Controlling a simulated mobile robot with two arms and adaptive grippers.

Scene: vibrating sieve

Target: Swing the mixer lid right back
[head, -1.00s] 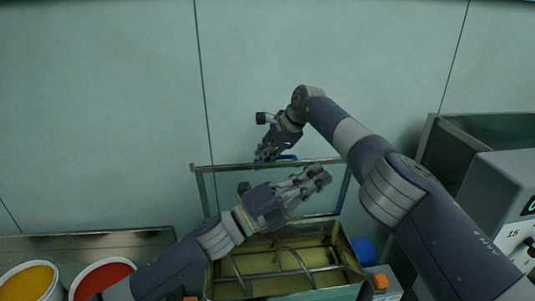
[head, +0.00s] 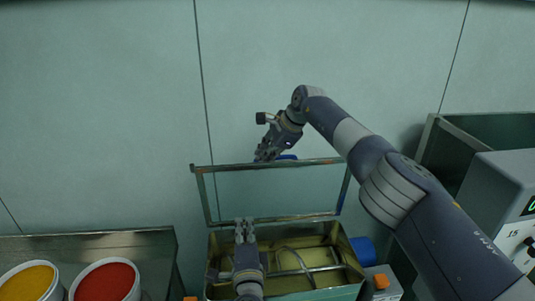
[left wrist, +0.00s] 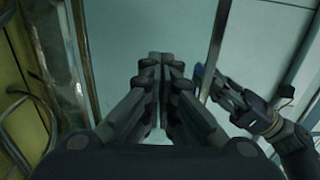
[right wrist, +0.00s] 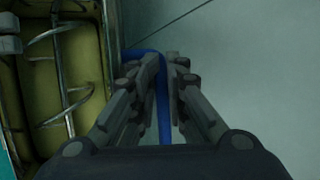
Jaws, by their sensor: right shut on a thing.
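The mixer lid (head: 198,190) is a clear pane in a metal frame. It stands raised, about upright, at the back of the mixer's open trough (head: 358,272). Its blue handle (head: 288,157) is at the top edge and also shows in the right wrist view (right wrist: 163,100). My right gripper (head: 266,153) is shut on this handle, with the blue bar between its fingers. My left gripper (head: 245,226) is shut and empty. It is over the back of the trough, in front of the lid's lower edge; I cannot tell whether it touches the lid.
A metal stirring coil (head: 295,262) lies inside the trough. Tubs of yellow (head: 28,282) and red (head: 105,284) material stand at the lower left by a metal surface (head: 90,243). A grey control box (head: 500,190) stands at the right. A plain wall (head: 110,110) rises behind the lid.

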